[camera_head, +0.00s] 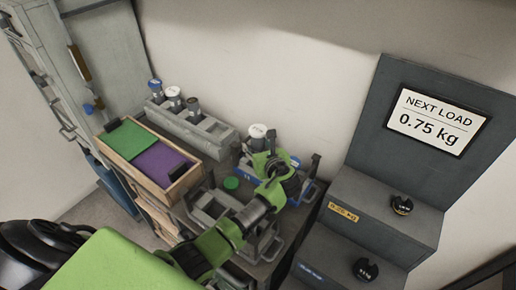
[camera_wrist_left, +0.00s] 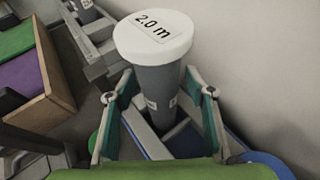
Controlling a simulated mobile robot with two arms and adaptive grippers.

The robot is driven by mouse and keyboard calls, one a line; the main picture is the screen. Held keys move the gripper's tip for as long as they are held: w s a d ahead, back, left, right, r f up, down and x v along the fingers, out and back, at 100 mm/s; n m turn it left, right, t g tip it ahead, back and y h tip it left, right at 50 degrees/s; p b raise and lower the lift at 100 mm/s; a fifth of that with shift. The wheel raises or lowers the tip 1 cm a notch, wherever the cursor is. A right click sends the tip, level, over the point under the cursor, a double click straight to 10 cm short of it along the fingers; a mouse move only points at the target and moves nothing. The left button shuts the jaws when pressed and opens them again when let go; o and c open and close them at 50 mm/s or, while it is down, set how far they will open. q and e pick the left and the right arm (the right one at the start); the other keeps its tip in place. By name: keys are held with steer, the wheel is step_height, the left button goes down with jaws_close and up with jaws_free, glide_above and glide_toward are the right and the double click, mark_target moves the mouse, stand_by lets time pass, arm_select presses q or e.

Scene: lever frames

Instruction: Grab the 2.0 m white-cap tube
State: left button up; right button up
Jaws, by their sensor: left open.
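The white-cap tube (camera_wrist_left: 158,85) has a grey body and a cap reading "2.0 m" in the left wrist view. It stands between the open fingers of my left gripper (camera_wrist_left: 160,95), with its cap above the fingertips. In the head view its white cap (camera_head: 257,131) shows just behind my left gripper (camera_head: 274,160), which hides much of the tube. The tube's lower end sits in a blue and grey holder (camera_head: 304,190), partly hidden by the gripper. My right gripper is not in view.
A grey rack (camera_head: 205,133) by the wall holds several tubes, including a blue-capped one (camera_head: 155,85) and a white-capped one (camera_head: 172,92). A wooden tray (camera_head: 182,187) has green and purple sections. A grey stepped stand (camera_head: 375,222) with a "0.75 kg" sign (camera_head: 435,120) is at right.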

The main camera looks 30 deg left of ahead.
arm_select(q)
jaws_close()
steer(key=shift+r, duration=0.1)
steer(key=shift+r, duration=0.15)
